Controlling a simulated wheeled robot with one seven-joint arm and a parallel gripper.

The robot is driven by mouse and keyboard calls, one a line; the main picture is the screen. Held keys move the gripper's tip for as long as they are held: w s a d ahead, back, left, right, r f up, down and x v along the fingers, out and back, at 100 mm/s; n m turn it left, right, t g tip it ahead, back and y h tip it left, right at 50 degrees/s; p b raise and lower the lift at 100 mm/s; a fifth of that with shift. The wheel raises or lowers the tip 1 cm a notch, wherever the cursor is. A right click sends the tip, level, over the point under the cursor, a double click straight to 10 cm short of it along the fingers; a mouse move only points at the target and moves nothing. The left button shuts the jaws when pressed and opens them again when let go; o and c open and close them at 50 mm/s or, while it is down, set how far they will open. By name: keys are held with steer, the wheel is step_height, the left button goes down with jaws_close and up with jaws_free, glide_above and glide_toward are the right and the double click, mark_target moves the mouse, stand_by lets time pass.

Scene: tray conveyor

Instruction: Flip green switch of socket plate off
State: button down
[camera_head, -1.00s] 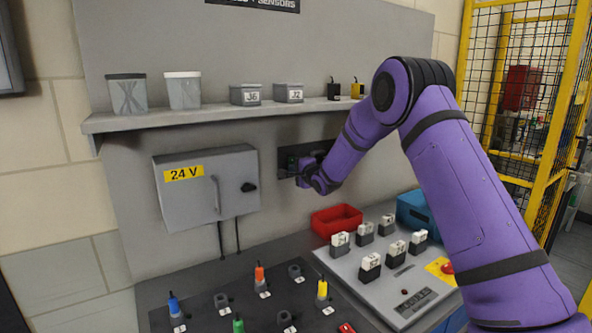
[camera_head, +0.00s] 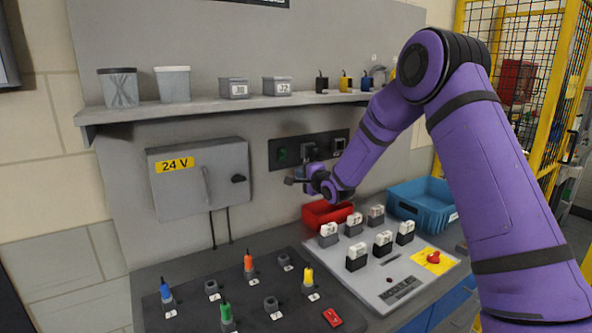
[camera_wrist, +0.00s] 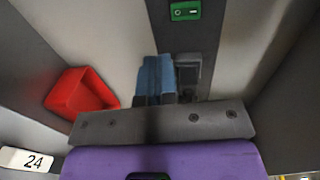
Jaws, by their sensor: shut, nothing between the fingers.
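The dark socket plate (camera_head: 308,147) is on the grey wall right of the 24 V box. Its green switch (camera_head: 281,154) is at the left end, with two grey sockets to its right. The green switch (camera_wrist: 185,11) also shows at the top of the wrist view, with white marks; I cannot tell its position. My gripper (camera_head: 291,181) is shut and empty, just below the plate's left part and apart from the switch. In the wrist view its blue fingers (camera_wrist: 155,76) lie together beside a grey socket (camera_wrist: 188,72).
A red bin (camera_head: 326,224) stands below my gripper, with a blue bin (camera_head: 424,219) to its right. The 24 V box (camera_head: 198,183) is left of the plate. A shelf (camera_head: 240,110) with tubs runs above. Coloured plugs and a panel of labelled blocks fill the bench.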

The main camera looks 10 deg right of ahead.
steer(key=shift+f+v, duration=0.15)
steer(key=shift+v, duration=0.6)
steer(key=shift+f+v, duration=0.2)
steer(key=shift+v, duration=0.55)
steer(key=s+d+r+n+g+h, duration=0.2)
steer(key=s+r+n+g+h, duration=0.15)
steer(key=s+r, duration=0.6)
steer(key=s+d+r+n+g+h, duration=0.2)
steer(key=s+d+r+n, duration=0.3)
steer(key=s, duration=0.7)
steer(key=s+a+n+g, duration=0.1)
steer(key=s+n+g, duration=0.4)
steer(key=s, duration=2.6)
steer(key=shift+s+r+n, duration=0.15)
steer(key=shift+s+n, duration=0.05)
steer(key=shift+n, duration=0.25)
steer(key=c, duration=1.8)
jaws_free()
steer(key=shift+g, duration=0.25)
